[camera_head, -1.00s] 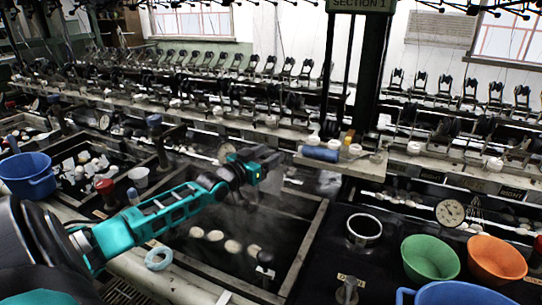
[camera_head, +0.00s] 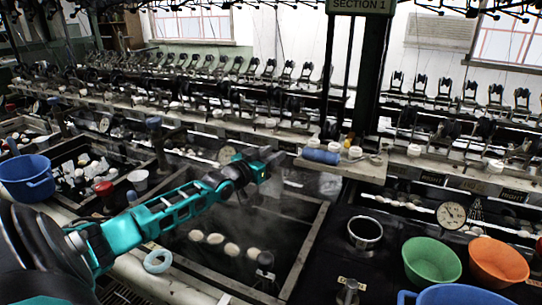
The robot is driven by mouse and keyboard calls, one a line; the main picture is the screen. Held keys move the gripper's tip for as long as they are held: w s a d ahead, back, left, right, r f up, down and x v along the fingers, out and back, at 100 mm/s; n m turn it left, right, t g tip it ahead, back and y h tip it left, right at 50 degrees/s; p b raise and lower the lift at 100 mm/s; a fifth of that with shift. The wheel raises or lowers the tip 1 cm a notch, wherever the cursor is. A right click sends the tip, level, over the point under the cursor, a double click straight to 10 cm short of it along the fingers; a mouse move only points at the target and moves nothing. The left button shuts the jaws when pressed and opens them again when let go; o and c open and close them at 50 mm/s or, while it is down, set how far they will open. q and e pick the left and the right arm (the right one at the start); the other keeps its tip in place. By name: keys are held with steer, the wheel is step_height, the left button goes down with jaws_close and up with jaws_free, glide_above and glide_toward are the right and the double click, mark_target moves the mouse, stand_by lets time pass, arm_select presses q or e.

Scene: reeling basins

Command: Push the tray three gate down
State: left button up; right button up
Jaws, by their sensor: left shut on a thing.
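My left arm reaches from the lower left across a dark basin (camera_head: 318,228) with a pale rim. My left gripper (camera_head: 276,157) is over the far side of this basin, near its back edge. Its jaws are shut on a small dark thing, apparently the gate's handle. The jaws and wrist hide most of it, and I cannot make out the gate panel or how high it stands. Several pale cocoons (camera_head: 232,249) lie in the dark water of the basin. My right gripper is not in view.
A wooden shelf with a blue roll (camera_head: 321,156) stands just right of the gripper. A blue bucket (camera_head: 27,178) is at left. A green bowl (camera_head: 431,262), an orange bowl (camera_head: 497,261) and a metal cup (camera_head: 364,231) stand at right. Reeling machinery fills the back.

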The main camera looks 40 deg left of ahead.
arm_select(q)
jaws_close()
step_height(320, 180, down, 5)
steer(key=b, duration=0.3)
steer(key=shift+f, duration=0.35)
steer(key=shift+o, duration=2.3)
jaws_free()
steer(key=o, duration=0.3)
steer(key=shift+r, duration=0.1)
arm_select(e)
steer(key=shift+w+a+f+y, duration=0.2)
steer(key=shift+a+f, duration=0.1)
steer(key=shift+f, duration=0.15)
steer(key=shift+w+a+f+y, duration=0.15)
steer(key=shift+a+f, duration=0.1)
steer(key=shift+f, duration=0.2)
